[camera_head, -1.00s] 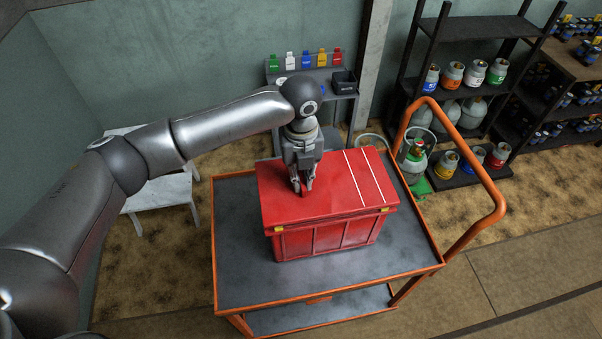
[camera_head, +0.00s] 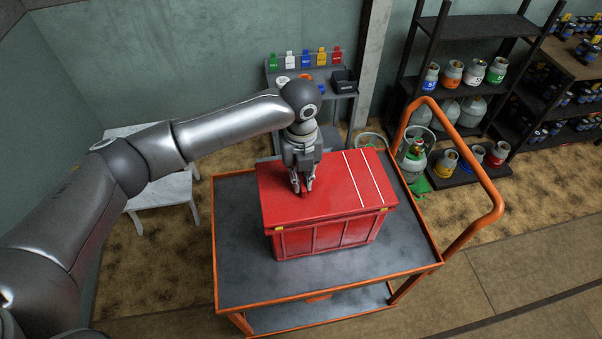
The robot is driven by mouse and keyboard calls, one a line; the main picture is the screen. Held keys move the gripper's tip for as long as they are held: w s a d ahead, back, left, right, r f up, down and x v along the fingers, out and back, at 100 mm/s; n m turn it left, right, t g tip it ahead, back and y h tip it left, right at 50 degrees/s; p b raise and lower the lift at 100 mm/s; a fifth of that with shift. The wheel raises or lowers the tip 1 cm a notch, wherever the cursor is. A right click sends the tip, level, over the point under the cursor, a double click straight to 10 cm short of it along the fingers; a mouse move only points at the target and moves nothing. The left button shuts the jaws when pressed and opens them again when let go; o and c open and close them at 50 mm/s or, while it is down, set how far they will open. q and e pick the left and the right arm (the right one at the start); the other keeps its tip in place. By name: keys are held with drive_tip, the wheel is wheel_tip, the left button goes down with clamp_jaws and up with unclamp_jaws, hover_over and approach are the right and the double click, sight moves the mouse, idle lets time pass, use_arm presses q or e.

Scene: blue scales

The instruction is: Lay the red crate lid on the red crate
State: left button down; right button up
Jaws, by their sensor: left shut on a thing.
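The red crate lid (camera_head: 336,181) has two white stripes near its right end. It covers the top of the red crate (camera_head: 327,238), roughly in line with it, and looks level. Its front edge sits right at the crate's rim with no clear gap. Yellow latches show at the front edge. My left gripper (camera_head: 304,189) points down over the left half of the lid, its fingers shut on the lid's small red handle, which they mostly hide. The crate's inside is hidden. My right gripper is not in view.
The crate stands on the dark top of a cart (camera_head: 240,255) with an orange frame and a tall orange handle (camera_head: 497,210) at right. Bare cart top lies left and in front. Shelves with gas cylinders (camera_head: 452,75) stand behind right; a white table (camera_head: 160,193) is at left.

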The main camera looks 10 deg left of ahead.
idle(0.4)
use_arm(q)
drive_tip(key=shift+f+p, duration=0.1)
drive_tip(key=shift+p, duration=0.2)
idle(0.5)
drive_tip(key=c, duration=1.4)
unclamp_jaws()
drive_tip(key=shift+r+p, duration=3.95)
drive_tip(key=shift+r, duration=0.05)
